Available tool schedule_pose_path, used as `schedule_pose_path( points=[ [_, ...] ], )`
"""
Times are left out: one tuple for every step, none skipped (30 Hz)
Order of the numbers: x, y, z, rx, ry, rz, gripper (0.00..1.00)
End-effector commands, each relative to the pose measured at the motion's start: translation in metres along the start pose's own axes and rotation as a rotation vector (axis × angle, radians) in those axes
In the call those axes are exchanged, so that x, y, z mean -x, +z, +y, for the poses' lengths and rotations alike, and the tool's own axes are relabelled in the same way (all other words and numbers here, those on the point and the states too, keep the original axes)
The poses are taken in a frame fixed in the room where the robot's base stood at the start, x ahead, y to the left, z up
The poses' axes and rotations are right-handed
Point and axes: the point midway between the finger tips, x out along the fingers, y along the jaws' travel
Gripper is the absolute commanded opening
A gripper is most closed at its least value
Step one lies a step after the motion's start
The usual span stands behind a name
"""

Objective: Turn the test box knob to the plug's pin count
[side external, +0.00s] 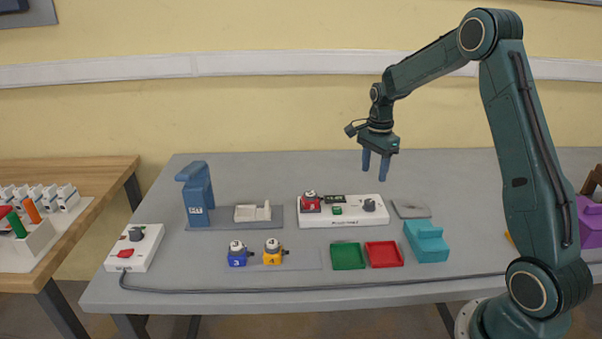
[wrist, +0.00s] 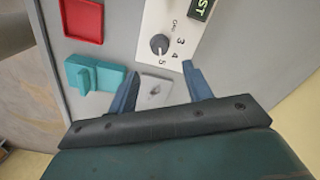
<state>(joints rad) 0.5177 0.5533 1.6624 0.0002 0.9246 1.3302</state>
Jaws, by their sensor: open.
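The white test box (side external: 343,220) lies in the middle of the grey table. A red plug (side external: 311,203) with a white top sits at its left end; its number is too small to read surely. The dark round knob (side external: 369,205) is at the right end. In the wrist view the knob (wrist: 159,44) has 3, 4 and 5 printed around its edge; I cannot tell surely which number it points to. My gripper (side external: 375,170) is open and empty, above and behind the box's right end. In the wrist view its fingers (wrist: 161,72) are apart, with the knob beyond them.
Blue (side external: 237,257) and yellow (side external: 272,256) plugs stand in front. Green (side external: 348,256) and red (side external: 384,254) trays and a teal block (side external: 427,244) lie front right. A grey plate (side external: 411,210) lies right of the box. A blue press-like stand (side external: 197,197) rises at left.

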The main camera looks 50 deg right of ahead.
Motion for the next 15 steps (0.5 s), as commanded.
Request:
schedule_pose_path(
  points=[
    [0.008,0.000,0.000,0.000,-0.004,0.001,0.50],
    [0.011,0.000,0.000,0.000,-0.003,0.001,0.50],
    [0.016,0.000,0.000,0.000,-0.002,0.001,0.50],
    [0.019,0.000,-0.001,0.000,-0.003,0.001,0.50],
    [0.022,0.000,-0.001,0.000,-0.003,0.001,0.50],
    [0.025,0.000,0.000,0.000,-0.002,0.000,0.50],
    [0.027,0.000,0.000,0.000,-0.001,0.000,0.50],
    [0.028,0.000,0.000,0.000,-0.002,0.000,0.50],
    [0.030,0.000,0.000,0.000,-0.001,0.000,0.50],
    [0.031,0.000,0.000,0.000,-0.001,0.000,0.50],
    [0.031,0.000,0.000,0.000,-0.001,0.000,0.50],
    [0.032,0.000,0.000,0.000,0.000,0.000,0.50],
    [0.032,0.000,0.000,0.000,0.000,0.000,0.50],
    [0.032,0.000,0.000,0.000,0.000,0.000,0.50],
    [0.032,0.000,0.000,0.000,0.000,0.000,0.50]
  ],
)
